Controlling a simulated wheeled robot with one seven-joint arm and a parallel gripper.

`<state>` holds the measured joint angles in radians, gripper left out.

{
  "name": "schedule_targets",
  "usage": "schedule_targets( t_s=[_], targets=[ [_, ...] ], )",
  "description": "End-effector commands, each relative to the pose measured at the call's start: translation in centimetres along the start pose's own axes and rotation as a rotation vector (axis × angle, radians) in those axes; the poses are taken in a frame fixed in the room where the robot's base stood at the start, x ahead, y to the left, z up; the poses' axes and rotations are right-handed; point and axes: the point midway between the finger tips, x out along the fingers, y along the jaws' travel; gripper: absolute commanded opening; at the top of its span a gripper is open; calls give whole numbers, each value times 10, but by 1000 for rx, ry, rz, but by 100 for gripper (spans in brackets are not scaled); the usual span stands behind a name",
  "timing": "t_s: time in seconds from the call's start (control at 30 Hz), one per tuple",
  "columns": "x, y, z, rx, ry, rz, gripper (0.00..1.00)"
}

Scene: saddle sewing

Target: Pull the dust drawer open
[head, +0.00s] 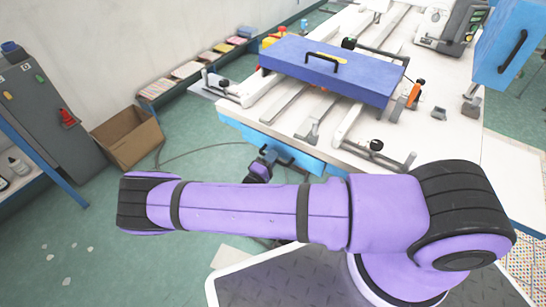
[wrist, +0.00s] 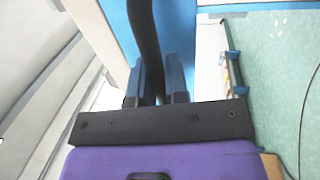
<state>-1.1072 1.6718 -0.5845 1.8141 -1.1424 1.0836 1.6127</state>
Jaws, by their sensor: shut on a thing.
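The dust drawer appears to be the blue front (head: 245,133) under the near edge of the white table; its blue face also shows in the wrist view (wrist: 178,25). Its dark bar handle (wrist: 146,35) runs down between the two fingers of my gripper (wrist: 155,85). My gripper is shut on this handle, close in front of the blue face. In the head view my gripper (head: 264,160) is small and partly hidden behind my purple arm. I cannot tell how far the drawer stands out from the table.
A blue box (head: 330,70) with a black handle lies on the white table (head: 455,110), among rails and clamps. A blue panel (head: 507,45) with a handle stands at the right. An open cardboard box (head: 128,138) sits on the green floor at left. The floor before the drawer looks mostly free.

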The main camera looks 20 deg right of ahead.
Motion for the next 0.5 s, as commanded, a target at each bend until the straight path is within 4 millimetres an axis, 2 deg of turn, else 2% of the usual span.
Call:
schedule_targets(
  t_s=[0.27,0.5],
  targets=[
    [-49,8,-1,2,4,-5,0],
    [-112,20,-1,1,4,-5,0]
  ],
)
